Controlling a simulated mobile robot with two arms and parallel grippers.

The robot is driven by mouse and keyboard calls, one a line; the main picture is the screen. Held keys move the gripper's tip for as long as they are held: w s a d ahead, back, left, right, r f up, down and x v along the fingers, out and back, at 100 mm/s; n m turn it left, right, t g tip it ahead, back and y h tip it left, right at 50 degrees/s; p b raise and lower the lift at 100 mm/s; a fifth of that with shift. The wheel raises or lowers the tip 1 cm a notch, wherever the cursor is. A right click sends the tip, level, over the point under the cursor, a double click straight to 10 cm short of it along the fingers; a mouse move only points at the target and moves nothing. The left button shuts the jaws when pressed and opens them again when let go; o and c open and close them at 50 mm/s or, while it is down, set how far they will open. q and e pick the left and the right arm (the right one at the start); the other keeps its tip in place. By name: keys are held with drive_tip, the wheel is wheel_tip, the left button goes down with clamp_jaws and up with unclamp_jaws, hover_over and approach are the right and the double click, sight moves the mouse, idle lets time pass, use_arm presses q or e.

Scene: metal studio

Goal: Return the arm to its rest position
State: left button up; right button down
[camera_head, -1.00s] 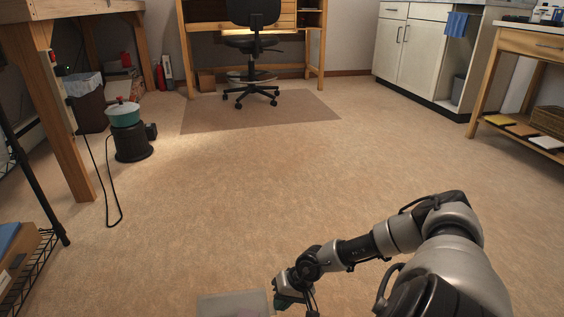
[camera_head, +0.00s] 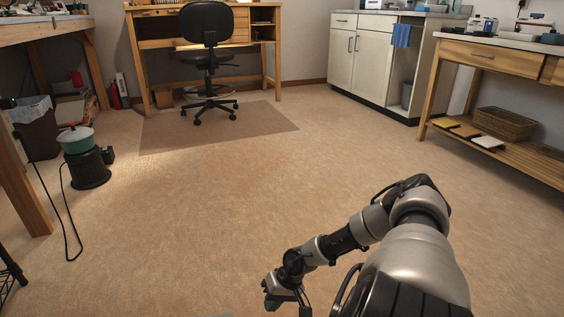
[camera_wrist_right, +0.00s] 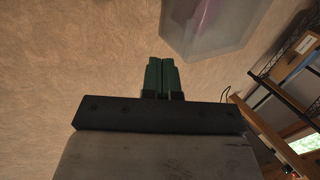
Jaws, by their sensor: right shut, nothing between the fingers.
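My right arm reaches in from the lower right in the head view, bent at the elbow. Its gripper (camera_head: 272,302) hangs low over the floor near the bottom edge, small and partly cut by the frame. In the right wrist view the two green fingers (camera_wrist_right: 161,76) lie together, shut with nothing between them. Bare floor shows beyond their tips. My left arm and gripper are not in view.
A translucent bin (camera_wrist_right: 238,40) with something pinkish inside lies near the fingers in the wrist view. A wire rack (camera_wrist_right: 292,45) stands right of it. The head view shows open floor (camera_head: 210,215), a pot (camera_head: 76,139) on a black stand, an office chair (camera_head: 208,60) and a right-hand workbench (camera_head: 485,60).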

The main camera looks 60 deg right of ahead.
drive_tip(key=shift+s+d+r+p, duration=0.2)
drive_tip(key=shift+s+d+r, duration=0.05)
drive_tip(key=shift+s+d, duration=0.25)
drive_tip(key=shift+s+d+r+p, duration=0.2)
drive_tip(key=shift+s+d, duration=0.2)
drive_tip(key=shift+d, duration=0.2)
drive_tip(key=shift+a, duration=0.1)
